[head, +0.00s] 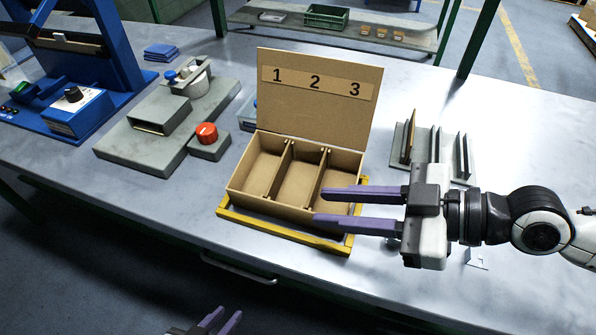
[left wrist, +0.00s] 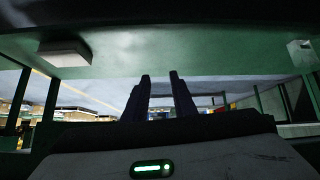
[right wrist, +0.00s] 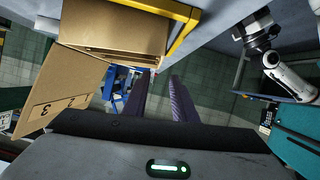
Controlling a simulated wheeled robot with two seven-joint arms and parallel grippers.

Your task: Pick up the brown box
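The brown box (head: 262,206) stands open on the table inside a yellow frame (head: 283,232). It has three empty-looking compartments, and its raised lid (head: 316,109) is marked 1, 2, 3. My right gripper (head: 338,208) is open and empty, its purple fingers pointing left over the box's right front corner. In the right wrist view the box (right wrist: 115,28) is at upper left, with nothing between the fingers (right wrist: 160,88). My left gripper (head: 216,318) is low at the front, below the table edge. In the left wrist view its fingers (left wrist: 158,90) are apart and empty, under the table.
A grey fixture with a red knob (head: 207,133) and a blue press (head: 90,60) stand left of the box. A grey rack with upright plates (head: 436,150) stands right of it, near my right arm. Clear tabletop lies at the front left and far right.

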